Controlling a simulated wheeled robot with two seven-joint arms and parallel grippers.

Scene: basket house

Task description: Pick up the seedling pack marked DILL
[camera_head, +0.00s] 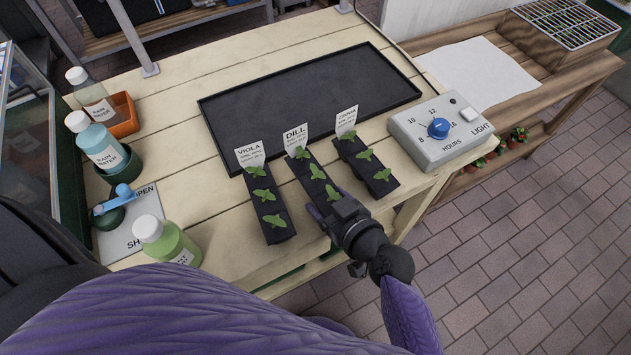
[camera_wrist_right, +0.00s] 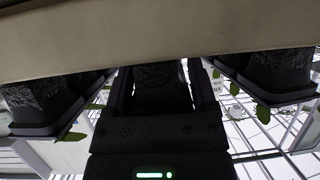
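The DILL seedling pack (camera_head: 314,180) is a narrow black strip with green seedlings and a white label reading DILL. It lies on the slatted bench between two similar packs. My right gripper (camera_head: 333,216) is at its near end, low over the bench. In the right wrist view, the gripper's fingers (camera_wrist_right: 162,88) stand on either side of a dark pack end (camera_wrist_right: 161,72). Whether they press on it is not clear. The pack appears to rest on the bench. My left gripper is not in view.
The VIOLA pack (camera_head: 266,200) lies close on the left and the third pack (camera_head: 368,165) close on the right. A black tray (camera_head: 310,95) is behind. A light timer box (camera_head: 440,135) stands right; bottles (camera_head: 100,142) and a green bottle (camera_head: 168,240) stand left.

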